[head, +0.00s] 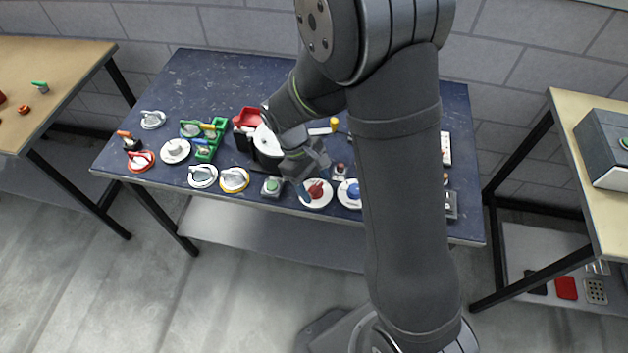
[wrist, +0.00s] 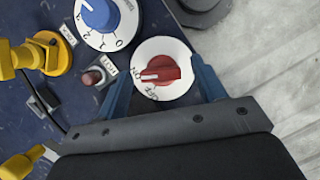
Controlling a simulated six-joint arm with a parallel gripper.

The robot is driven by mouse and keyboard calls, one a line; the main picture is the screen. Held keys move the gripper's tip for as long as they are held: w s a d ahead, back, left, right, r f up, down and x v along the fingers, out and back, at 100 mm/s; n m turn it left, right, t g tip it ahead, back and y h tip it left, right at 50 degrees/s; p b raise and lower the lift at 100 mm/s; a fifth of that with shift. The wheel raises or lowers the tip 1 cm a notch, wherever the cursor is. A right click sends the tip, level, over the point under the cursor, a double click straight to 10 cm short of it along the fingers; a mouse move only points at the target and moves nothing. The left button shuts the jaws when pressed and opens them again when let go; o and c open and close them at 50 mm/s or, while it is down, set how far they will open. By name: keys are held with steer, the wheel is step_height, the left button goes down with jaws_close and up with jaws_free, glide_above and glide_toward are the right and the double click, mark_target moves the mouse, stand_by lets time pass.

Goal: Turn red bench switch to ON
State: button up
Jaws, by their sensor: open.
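The red bench switch (head: 317,189) is a red knob on a round white dial near the front edge of the dark blue bench. In the wrist view the red knob (wrist: 168,71) has a white pointer mark facing left. Small lettering is on the left and lower left of the dial; I cannot tell exactly which label the mark meets. My gripper (wrist: 164,66) is open, its two blue fingers on either side of the dial. I see no contact with the knob. In the head view my gripper (head: 307,183) partly covers the dial's left side.
A blue knob on a white dial (wrist: 98,12) is close by, with a small red-brown button (wrist: 93,76) between. A yellow fitting (wrist: 45,50) lies left. A green button box (head: 272,186) and several other dials line the bench's front. Side tables flank it.

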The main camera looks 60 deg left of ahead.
steer(key=c, duration=1)
steer(key=shift+m+g, duration=0.4)
steer(key=shift+m, duration=0.5)
steer(key=o, duration=1)
steer(key=shift+r, duration=0.1)
steer(key=v, duration=1.7)
steer(key=shift+a, duration=0.35)
steer(key=x, duration=1.7)
steer(key=shift+d, duration=0.35)
steer(key=shift+n, duration=0.3)
